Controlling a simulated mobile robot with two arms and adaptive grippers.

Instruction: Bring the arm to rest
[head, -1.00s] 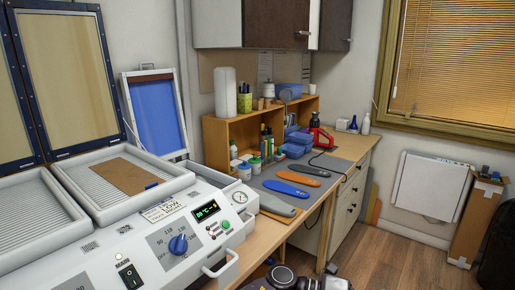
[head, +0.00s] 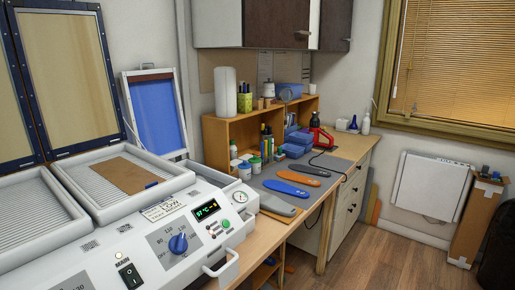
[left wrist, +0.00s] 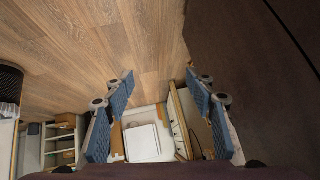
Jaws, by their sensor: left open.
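My left gripper (left wrist: 160,95) shows in the left wrist view, its two blue-padded fingers wide apart with nothing between them. Past the fingers lie the wood floor (left wrist: 100,40) and, farther off, a white panel (left wrist: 143,140). No part of either arm shows in the head view. My right gripper is in neither view.
The white forming machine (head: 150,240) fills the left front, with a brown sheet (head: 125,175) on its tray. Orange (head: 287,188) and blue (head: 291,176) insoles lie on the grey bench mat (head: 335,165). Open floor (head: 390,260) lies at the right, before a cardboard box (head: 476,220).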

